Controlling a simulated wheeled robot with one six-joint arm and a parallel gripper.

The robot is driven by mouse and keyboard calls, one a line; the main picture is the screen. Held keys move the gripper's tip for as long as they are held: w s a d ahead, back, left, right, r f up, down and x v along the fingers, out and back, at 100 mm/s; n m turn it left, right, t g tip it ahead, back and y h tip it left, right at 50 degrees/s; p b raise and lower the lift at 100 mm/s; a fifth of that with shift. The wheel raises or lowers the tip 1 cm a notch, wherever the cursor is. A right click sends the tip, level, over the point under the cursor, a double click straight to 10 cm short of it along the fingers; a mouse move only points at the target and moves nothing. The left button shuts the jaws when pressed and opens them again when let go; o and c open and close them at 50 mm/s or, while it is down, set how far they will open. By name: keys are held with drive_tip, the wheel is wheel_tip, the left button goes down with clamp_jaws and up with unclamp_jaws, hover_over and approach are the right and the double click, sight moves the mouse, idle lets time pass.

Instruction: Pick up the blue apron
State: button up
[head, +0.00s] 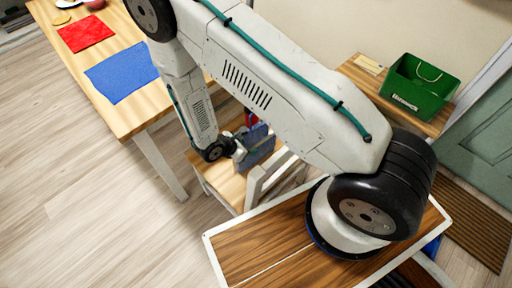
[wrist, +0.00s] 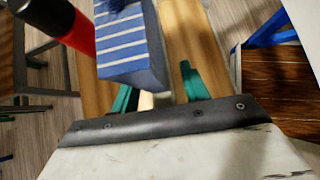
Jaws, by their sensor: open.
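A blue block-like bundle with white stripes (wrist: 130,42), which looks like folded cloth and may be the apron, is close in front of my gripper (wrist: 158,82) in the wrist view. The gripper's two green fingers are apart, and the bundle's near end is by the left finger. I cannot tell whether they touch. In the head view my gripper (head: 243,150) is low over a wooden seat, beside a blue-grey shape (head: 257,149), partly hidden by my arm. A plain blue cloth (head: 122,72) lies flat on the table.
A red and black cylinder (wrist: 70,22) stands near the bundle. The wooden table (head: 128,118) also holds a red cloth (head: 86,34). The white-framed wooden seat (head: 214,181) is beside it. A green bin (head: 418,87) stands on a wooden surface at right. Open floor is at left.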

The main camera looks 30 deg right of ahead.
drive_tip(key=shift+w+d+f, duration=0.15)
drive_tip(key=shift+d+f, duration=0.35)
clamp_jaws()
drive_tip(key=shift+r, duration=0.15)
